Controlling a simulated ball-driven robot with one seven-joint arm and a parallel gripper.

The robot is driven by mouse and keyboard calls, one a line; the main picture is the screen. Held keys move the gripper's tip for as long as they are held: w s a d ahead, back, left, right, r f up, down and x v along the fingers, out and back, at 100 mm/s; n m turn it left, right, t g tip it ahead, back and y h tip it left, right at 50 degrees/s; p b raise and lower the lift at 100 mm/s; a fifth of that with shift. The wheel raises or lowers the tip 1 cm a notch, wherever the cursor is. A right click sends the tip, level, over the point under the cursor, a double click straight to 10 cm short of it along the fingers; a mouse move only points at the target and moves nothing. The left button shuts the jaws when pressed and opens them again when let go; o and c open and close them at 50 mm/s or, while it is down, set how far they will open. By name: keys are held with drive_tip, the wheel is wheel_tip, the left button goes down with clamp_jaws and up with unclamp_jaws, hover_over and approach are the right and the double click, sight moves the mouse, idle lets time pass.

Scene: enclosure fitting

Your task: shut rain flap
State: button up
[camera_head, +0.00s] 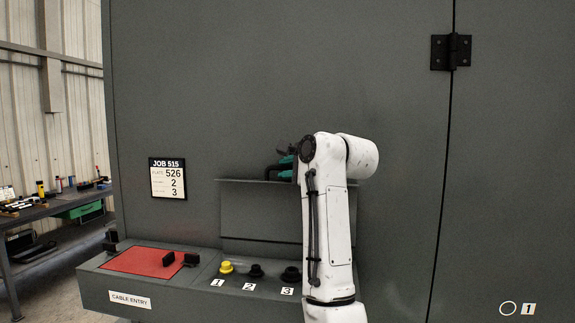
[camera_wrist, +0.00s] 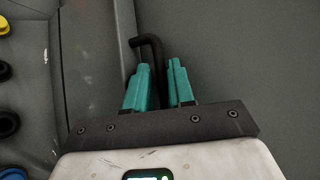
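The rain flap (camera_head: 262,210) is a grey panel low on the enclosure's front, above the row of knobs. Its top edge has a thin lip, and my arm covers its right part. From these frames I cannot tell how far it stands open. A black bent handle (camera_head: 268,171) shows just above that lip, and it also shows in the wrist view (camera_wrist: 150,44). My gripper (camera_head: 285,163) has teal fingers and is at the handle. In the wrist view the fingers (camera_wrist: 160,72) lie close on both sides of the bar, seemingly shut on it.
Below is a ledge with a yellow knob (camera_head: 226,267), two black knobs and a red plate (camera_head: 143,261) between black clamps. A job card (camera_head: 167,179) is on the enclosure at left. A workbench (camera_head: 60,208) stands far left. A black hinge (camera_head: 451,52) is upper right.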

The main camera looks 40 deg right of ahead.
drive_tip(key=shift+w, duration=0.1)
drive_tip(key=shift+c, duration=0.3)
clamp_jaws()
